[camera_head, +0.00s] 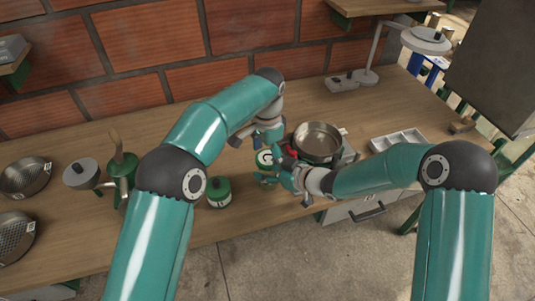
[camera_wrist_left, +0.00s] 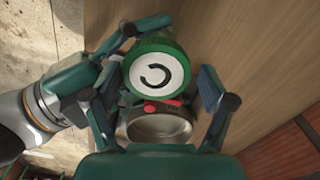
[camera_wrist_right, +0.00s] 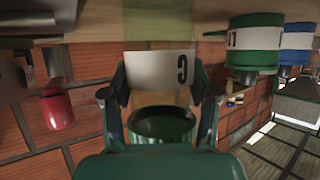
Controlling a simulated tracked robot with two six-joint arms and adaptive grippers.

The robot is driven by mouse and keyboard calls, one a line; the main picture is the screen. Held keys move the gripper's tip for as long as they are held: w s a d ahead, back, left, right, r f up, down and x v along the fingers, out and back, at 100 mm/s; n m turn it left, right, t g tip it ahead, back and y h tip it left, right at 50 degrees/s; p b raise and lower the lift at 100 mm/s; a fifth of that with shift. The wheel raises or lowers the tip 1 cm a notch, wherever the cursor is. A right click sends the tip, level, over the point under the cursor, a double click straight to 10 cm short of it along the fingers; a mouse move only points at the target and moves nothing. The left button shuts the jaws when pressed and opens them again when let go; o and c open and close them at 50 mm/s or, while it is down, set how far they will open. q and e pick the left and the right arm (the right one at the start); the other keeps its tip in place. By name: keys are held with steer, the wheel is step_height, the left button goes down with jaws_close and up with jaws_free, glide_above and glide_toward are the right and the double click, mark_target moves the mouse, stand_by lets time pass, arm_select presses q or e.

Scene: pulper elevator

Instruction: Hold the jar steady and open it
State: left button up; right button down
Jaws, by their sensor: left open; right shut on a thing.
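The jar (camera_head: 265,159) stands on the wooden workbench, partly hidden by my two hands in the head view. Its green-rimmed lid (camera_wrist_left: 156,70) carries a white disc with a black curved arrow. Its white label (camera_wrist_right: 160,70) with a dark mark faces my right wrist camera. My right gripper (camera_head: 284,172) comes in from the side and is shut on the jar body. My left gripper (camera_head: 268,140) is above the jar and open, its fingers (camera_wrist_left: 155,88) on either side of the lid. Whether they touch the lid cannot be told.
A metal pan (camera_head: 318,138) stands right of the jar, with a pale divided tray (camera_head: 398,139) beyond it. A dark green canister (camera_head: 219,191) stands to its left. Sieves (camera_head: 25,177) lie at the far left. The brick wall is behind; the bench's front edge is close.

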arm_select(q)
steer(key=shift+s+d+r, duration=0.15)
steer(key=shift+s+d, duration=0.05)
steer(key=shift+d, duration=0.05)
steer(key=shift+r, duration=0.3)
steer(key=shift+a+r, duration=0.1)
steer(key=shift+r, duration=1.75)
steer(key=shift+w, duration=0.1)
arm_select(e)
steer(key=shift+c, duration=1.1)
jaws_free()
